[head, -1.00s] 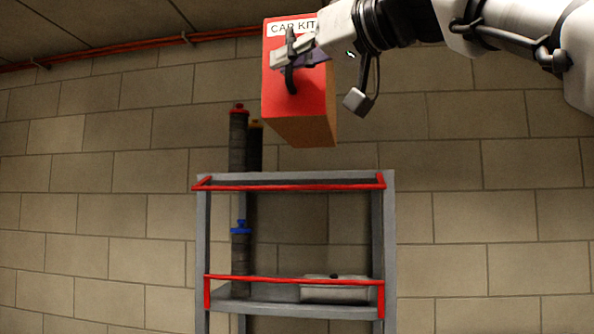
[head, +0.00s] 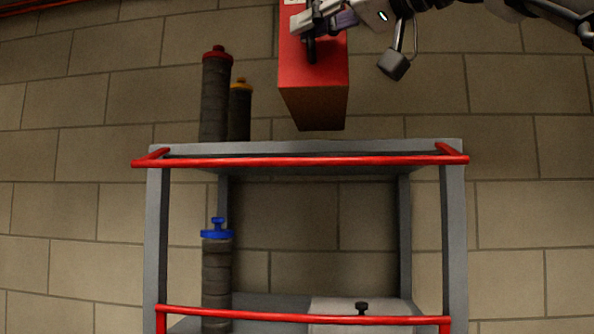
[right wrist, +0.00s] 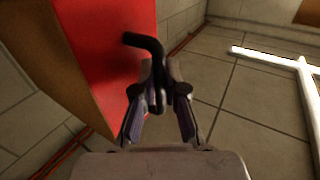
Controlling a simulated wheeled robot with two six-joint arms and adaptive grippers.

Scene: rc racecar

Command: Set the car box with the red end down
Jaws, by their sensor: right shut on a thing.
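The car box (head: 315,82) is a tall box with a red face and brown cardboard sides. In the head view it hangs upright above the shelf rack's top shelf, its lower end apart from the shelf. My right gripper (head: 312,32) is shut on the black handle on the box's red face. In the right wrist view the gripper (right wrist: 158,100) closes around the black handle (right wrist: 150,45), with the red face of the box (right wrist: 105,45) to the left. The top of the box is cut off in the head view. My left gripper is not in view.
A grey shelf rack (head: 170,225) with red rails (head: 310,161) stands below the box. Dark bottles with a red cap (head: 215,95) and a yellow cap (head: 240,110) stand left of the box. A blue-capped bottle (head: 217,275) and a pale case (head: 360,306) are on the lower shelf.

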